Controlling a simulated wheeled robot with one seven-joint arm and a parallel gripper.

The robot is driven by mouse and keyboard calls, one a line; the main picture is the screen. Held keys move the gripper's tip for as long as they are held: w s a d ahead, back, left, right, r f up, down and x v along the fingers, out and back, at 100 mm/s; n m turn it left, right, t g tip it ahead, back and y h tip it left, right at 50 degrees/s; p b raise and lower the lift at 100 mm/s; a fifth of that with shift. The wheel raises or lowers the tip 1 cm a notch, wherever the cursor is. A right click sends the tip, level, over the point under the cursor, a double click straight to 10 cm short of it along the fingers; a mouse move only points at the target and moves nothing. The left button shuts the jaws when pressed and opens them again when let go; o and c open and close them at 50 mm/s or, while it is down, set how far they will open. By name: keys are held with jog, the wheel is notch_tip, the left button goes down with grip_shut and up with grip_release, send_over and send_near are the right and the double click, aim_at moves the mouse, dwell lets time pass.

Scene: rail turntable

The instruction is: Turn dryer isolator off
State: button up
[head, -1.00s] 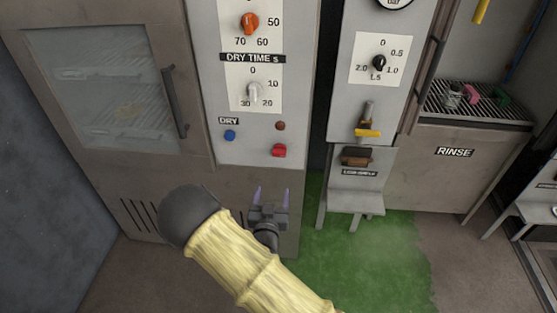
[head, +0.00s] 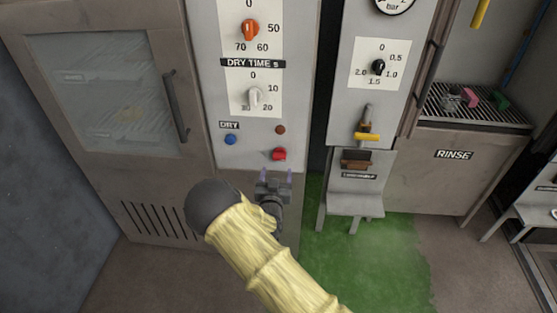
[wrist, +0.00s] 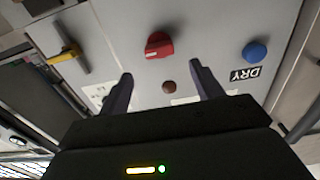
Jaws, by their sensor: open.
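The dryer's panel (head: 205,120) carries a red rotary knob (head: 279,154) at its lower right, which looks like the isolator. The red knob also shows in the wrist view (wrist: 158,46), ahead of my fingers near the upper middle. My gripper (head: 276,176) is just below the red knob in the head view, fingers pointing up at the panel. In the wrist view my gripper (wrist: 160,85) is open and empty, its fingers apart and not touching the knob.
A blue button (head: 230,140) marked DRY and a small brown-red lamp (head: 280,130) sit near the red knob. The white dry-time dial (head: 254,96) is above. A yellow-handled valve (head: 367,136) is on the neighbouring panel at right.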

aim_at(279, 159)
jog(key=w, duration=0.7)
jog(key=shift+d, duration=0.15)
jog(key=shift+c, duration=0.4)
jog(key=c, duration=0.9)
